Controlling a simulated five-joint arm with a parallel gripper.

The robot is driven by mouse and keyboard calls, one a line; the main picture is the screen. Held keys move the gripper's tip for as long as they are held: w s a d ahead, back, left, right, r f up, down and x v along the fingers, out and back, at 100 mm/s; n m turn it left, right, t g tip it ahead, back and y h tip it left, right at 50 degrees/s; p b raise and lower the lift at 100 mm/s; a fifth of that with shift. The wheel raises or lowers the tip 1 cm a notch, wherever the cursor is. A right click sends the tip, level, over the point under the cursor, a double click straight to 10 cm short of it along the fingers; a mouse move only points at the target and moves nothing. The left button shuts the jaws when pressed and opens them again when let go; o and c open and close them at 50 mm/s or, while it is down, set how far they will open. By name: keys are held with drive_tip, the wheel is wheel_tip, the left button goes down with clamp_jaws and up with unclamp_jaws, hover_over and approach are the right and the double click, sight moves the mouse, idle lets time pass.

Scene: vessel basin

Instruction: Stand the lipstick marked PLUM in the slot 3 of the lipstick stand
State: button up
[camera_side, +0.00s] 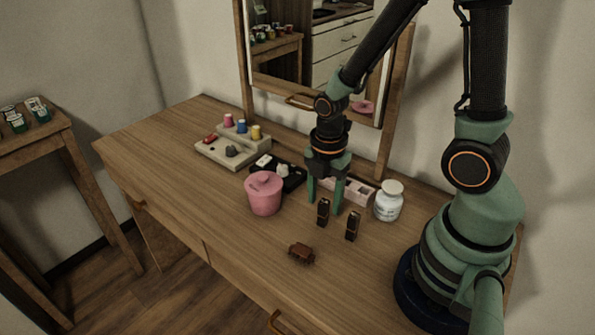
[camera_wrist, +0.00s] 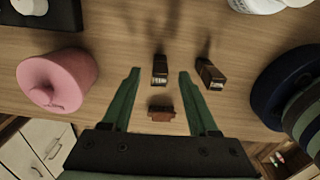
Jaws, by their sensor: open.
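Two dark lipsticks with pale marks stand upright on the table. In the wrist view one lipstick (camera_wrist: 160,70) appears between my fingertips, with a gap on each side; the other lipstick (camera_wrist: 209,74) is just right of the right finger. They also show in the side view as a left lipstick (camera_side: 323,212) and a right lipstick (camera_side: 352,226). Their markings are too small to read, so I cannot tell which is PLUM. My gripper (camera_side: 324,206) is open and empty, pointing down. A pale pink slotted holder (camera_side: 359,193), possibly the lipstick stand, is partly hidden behind it; its slot numbers are unreadable.
A pink lidded pot (camera_side: 263,195) stands left of my gripper and a white jar (camera_side: 389,201) right. A small brown object (camera_side: 301,252) lies in front. A black tray (camera_side: 291,184) and beige stepped block (camera_side: 212,151) with coloured pieces are behind left. The front left tabletop is clear.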

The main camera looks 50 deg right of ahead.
drive_tip(key=shift+f, duration=0.95)
clamp_jaws()
drive_tip(key=shift+r, duration=0.1)
